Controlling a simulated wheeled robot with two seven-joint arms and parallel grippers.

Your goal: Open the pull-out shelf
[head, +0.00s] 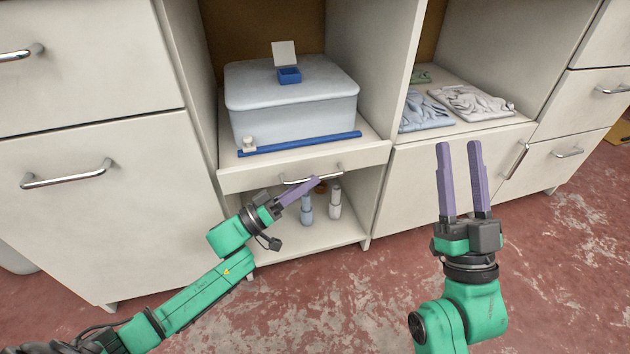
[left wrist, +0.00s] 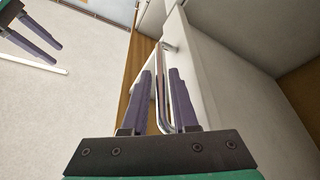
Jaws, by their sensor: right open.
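The pull-out shelf (head: 230,181) is a thin cream front with a chrome bar handle (head: 312,176), under the compartment with the blue-grey box. Its front looks about flush with the cabinet. My left gripper (head: 317,181) is at this handle. In the left wrist view the chrome handle (left wrist: 186,104) runs between the two purple fingers of my left gripper (left wrist: 160,72), with a gap around it, so the fingers look open. In the head view they hide part of the handle. My right gripper (head: 459,145) is open and empty, in front of the right-hand cabinet.
The blue-grey box (head: 290,110) and a blue bar (head: 300,144) sit above the shelf front. Bottles (head: 334,205) stand in the open compartment below. Drawers (head: 90,220) with chrome handles flank both sides. The red floor in front is clear.

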